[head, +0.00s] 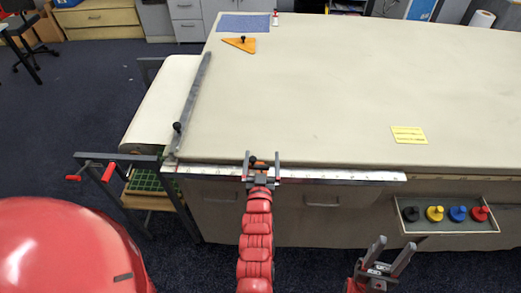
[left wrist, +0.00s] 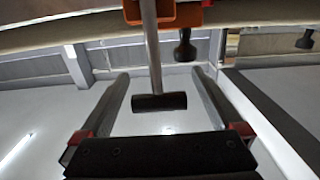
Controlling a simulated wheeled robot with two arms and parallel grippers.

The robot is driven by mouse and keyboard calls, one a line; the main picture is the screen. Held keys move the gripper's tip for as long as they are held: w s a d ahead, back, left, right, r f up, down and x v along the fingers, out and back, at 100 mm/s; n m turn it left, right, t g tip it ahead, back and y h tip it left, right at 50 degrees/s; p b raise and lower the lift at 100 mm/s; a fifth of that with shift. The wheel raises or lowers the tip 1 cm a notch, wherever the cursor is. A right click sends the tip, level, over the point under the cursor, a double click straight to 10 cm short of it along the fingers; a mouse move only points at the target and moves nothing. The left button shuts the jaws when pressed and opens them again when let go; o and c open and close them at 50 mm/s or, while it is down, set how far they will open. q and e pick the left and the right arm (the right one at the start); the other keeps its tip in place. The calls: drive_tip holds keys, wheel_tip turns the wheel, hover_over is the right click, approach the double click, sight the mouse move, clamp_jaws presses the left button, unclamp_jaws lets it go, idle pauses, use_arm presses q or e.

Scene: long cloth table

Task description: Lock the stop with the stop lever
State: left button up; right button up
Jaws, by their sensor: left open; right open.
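The stop, an orange block (left wrist: 186,14), shows at the top of the left wrist view. The stop lever, a metal rod (left wrist: 153,60) with a black crossbar handle (left wrist: 158,102), extends from it. My left gripper (head: 262,157) is open at the table's front edge, over the metal ruler (head: 340,176). In the left wrist view its two fingers (left wrist: 159,78) stand on either side of the lever, with gaps to both sides of the handle. In the head view the gripper largely hides the stop. My right gripper (head: 391,250) is open and empty, low in front of the table.
The cloth table (head: 300,110) is mostly bare. A long metal bar (head: 190,100) with a black knob lies at its left edge. A yellow note (head: 408,135) lies at right. A tray (head: 447,227) with several coloured knobs is at the front right. Red-handled cranks (head: 108,172) stick out at left.

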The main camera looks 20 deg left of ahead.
use_arm(q)
drive_tip(key=shift+r, duration=0.1)
drive_tip(key=shift+c, duration=0.4)
clamp_jaws()
